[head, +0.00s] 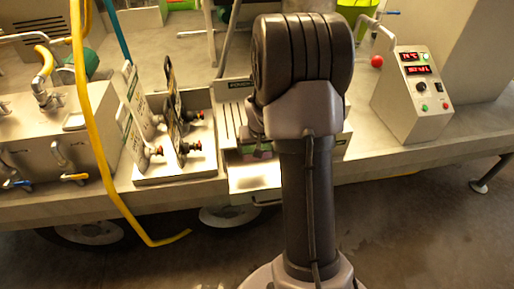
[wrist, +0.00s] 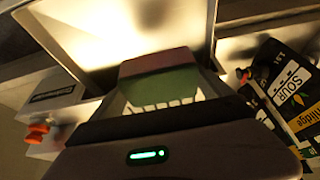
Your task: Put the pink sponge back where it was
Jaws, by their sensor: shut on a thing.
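The pink sponge (wrist: 158,62) shows in the wrist view just beyond my gripper (wrist: 161,88). It has a pink layer and a green layer (wrist: 160,86). My gripper is shut on it, and the gripper body hides part of its near side. In the head view my gripper (head: 257,152) is partly hidden behind my arm, with a bit of green and pink showing at its tip. It is over a pale, brightly lit open drawer or tray (head: 252,181) at the front of the bench. I cannot tell whether the sponge touches it.
Left of my gripper, a metal tray (head: 178,177) holds several upright pouches on spouts. A grey control box (head: 418,97) with red displays stands at the right. A yellow hose (head: 88,120) hangs over the bench's left front edge. Floor in front is clear.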

